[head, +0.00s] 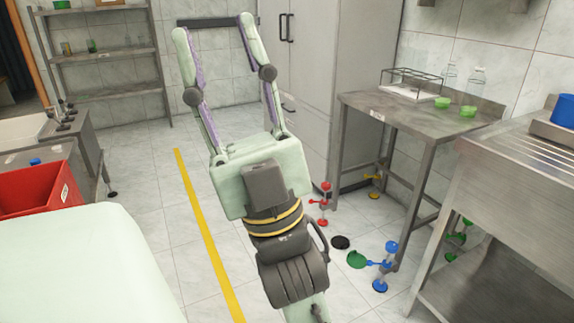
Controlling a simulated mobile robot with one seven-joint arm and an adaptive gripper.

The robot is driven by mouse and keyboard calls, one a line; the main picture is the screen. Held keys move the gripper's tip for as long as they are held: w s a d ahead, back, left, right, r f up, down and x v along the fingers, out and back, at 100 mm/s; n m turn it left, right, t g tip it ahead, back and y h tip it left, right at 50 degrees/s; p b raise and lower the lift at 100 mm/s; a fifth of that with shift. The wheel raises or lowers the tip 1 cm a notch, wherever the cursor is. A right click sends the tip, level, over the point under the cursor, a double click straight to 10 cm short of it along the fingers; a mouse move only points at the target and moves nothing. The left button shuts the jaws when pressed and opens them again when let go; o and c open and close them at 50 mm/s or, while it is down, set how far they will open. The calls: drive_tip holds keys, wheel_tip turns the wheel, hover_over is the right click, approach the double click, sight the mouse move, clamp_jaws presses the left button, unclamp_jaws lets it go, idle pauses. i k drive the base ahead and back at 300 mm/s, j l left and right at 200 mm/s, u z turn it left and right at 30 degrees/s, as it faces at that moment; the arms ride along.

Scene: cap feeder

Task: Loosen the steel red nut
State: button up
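A small red fitting (324,204) stands low near the floor, in front of the grey cabinet and just right of my gripper. It has a red top, a red middle with a side arm, and a red base. It is too small to tell which part is the nut. My gripper (215,26) is open, with its two long pale green, purple-lined fingers spread wide and pointing up the picture. Nothing shows between the fingers. The red fitting is apart from the gripper, to the right of its wrist.
Similar yellow (374,180), blue (381,265) and green (457,238) fittings stand near the table legs. A black disc (340,242) and a green disc (357,260) lie on the floor. A steel table (400,112) is at right, a red bin (35,188) at left. Floor around the yellow line (208,240) is clear.

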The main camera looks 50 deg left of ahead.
sight(311, 201)
drive_tip(key=u, duration=1.3)
drive_tip(key=i+j+z, duration=0.15)
drive_tip(key=i+j, duration=0.15)
drive_tip(key=i, duration=0.2)
drive_tip(key=i+j+z, duration=0.2)
drive_tip(key=i+j, duration=0.15)
drive_tip(key=i, duration=0.15)
drive_tip(key=i+j+z, duration=0.15)
drive_tip(key=i+j, duration=0.3)
drive_tip(key=i+j+z, duration=0.15)
drive_tip(key=i+j, duration=0.3)
drive_tip(key=i+j+z, duration=0.2)
drive_tip(key=i+j, duration=0.2)
drive_tip(key=j, duration=0.15)
drive_tip(key=i+j+z, duration=0.15)
drive_tip(key=i+j, duration=0.25)
drive_tip(key=j, duration=0.2)
drive_tip(key=i, duration=0.5)
